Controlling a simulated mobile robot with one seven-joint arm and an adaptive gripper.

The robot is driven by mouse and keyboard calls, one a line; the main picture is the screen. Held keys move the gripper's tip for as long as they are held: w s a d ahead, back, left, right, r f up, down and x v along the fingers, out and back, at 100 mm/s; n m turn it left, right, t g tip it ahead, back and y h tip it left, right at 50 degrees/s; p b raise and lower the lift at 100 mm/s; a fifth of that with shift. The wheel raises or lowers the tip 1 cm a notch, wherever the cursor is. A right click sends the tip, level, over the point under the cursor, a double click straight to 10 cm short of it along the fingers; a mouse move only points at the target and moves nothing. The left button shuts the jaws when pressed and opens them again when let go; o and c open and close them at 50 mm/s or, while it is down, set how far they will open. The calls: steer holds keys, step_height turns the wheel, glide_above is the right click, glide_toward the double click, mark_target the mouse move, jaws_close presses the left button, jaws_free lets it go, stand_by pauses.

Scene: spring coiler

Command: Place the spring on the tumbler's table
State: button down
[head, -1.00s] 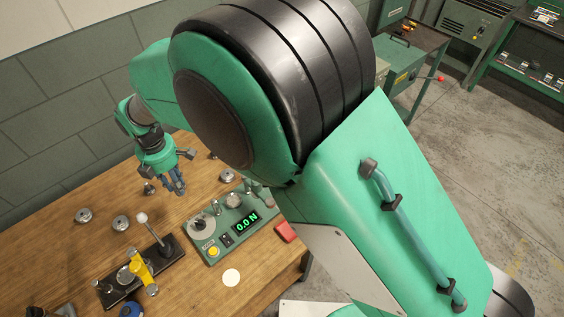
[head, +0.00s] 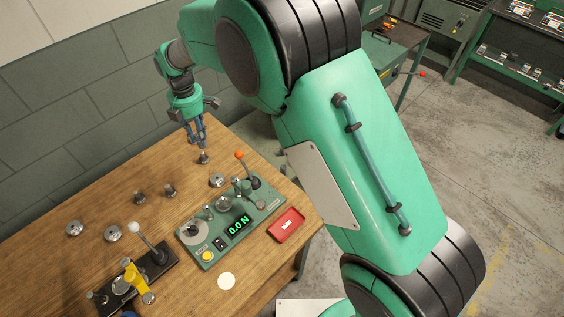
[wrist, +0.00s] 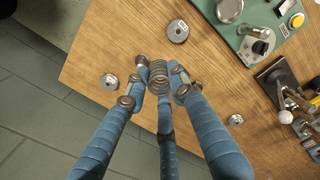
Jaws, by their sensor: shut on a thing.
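The spring (wrist: 158,76) is a dark wire coil between the fingertips of my gripper (wrist: 157,86) in the wrist view. My gripper is shut on it, with blue fingers around the coil. In the head view my gripper (head: 197,140) points down over the far end of the wooden bench, and the spring cannot be made out there. A green metal table (head: 398,52) stands in the background at upper right. I cannot tell whether it is the tumbler's table.
A green force tester (head: 232,224) reading 0.0 N stands on the wooden bench (head: 110,190). Small posts (head: 169,191), metal discs (head: 74,228), a lever tool (head: 150,252) and a red tray (head: 287,225) lie around it. My arm crosses the picture's middle; open concrete floor (head: 480,170) lies right.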

steer(key=w+d+m+p, duration=0.1)
steer(key=w+d+m, duration=0.1)
steer(key=w+d, duration=1.05)
steer(key=m+p, duration=0.1)
glide_above(271, 163)
step_height(271, 163, down, 30)
steer(key=shift+r, duration=0.25)
steer(key=shift+f, duration=3.1)
steer(key=shift+f+b, duration=0.35)
steer(key=shift+f, duration=1.5)
steer(key=shift+f, duration=0.15)
